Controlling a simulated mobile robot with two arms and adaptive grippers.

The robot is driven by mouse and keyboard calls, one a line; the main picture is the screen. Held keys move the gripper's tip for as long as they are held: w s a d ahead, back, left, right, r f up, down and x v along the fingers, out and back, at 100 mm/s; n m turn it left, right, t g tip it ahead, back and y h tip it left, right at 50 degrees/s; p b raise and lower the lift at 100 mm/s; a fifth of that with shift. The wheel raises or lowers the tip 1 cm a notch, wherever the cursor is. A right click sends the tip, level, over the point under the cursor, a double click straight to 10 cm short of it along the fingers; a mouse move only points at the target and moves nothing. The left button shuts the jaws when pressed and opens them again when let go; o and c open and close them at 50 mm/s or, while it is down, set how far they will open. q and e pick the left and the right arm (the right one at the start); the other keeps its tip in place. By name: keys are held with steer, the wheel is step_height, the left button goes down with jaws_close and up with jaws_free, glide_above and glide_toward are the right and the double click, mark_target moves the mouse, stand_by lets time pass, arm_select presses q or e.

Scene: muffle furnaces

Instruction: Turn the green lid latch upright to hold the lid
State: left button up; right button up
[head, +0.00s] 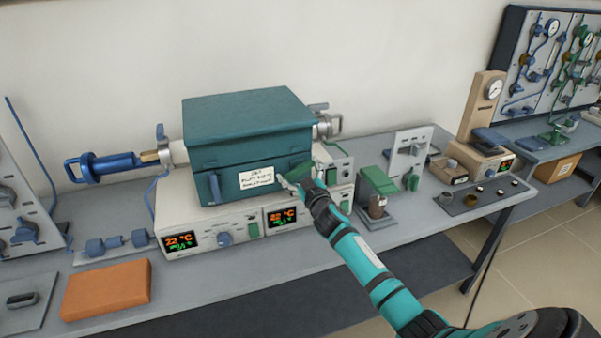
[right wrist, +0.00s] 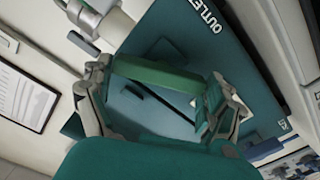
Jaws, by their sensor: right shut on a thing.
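The furnace (head: 225,160) is a teal box with a closed lid (head: 250,105), standing on a white control unit. The green latch (head: 300,172) is at the right end of its front, partly hidden by my right gripper (head: 292,186). In the right wrist view the latch shows as a green bar (right wrist: 155,74) spanning the space between the fingers of my right gripper (right wrist: 160,95), which is shut on it. In the head view the latch looks slanted; its exact angle is hard to tell. My left gripper is not in view.
The control unit (head: 180,225) has lit displays and knobs. A blue-handled tube (head: 110,165) sticks out left of the furnace. A green-topped device (head: 378,182) stands right of my arm. An orange block (head: 107,289) lies at the front left of the grey bench (head: 210,285).

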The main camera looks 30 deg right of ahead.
steer(key=n, duration=0.6)
steer(key=shift+a+f+n, duration=0.1)
steer(key=shift+f+n, duration=0.05)
steer(key=shift+n, duration=0.15)
steer(key=n, duration=0.6)
steer(key=shift+f, duration=0.15)
steer(key=shift+n, duration=0.3)
steer(key=o, duration=0.9)
steer(key=v, duration=1.2)
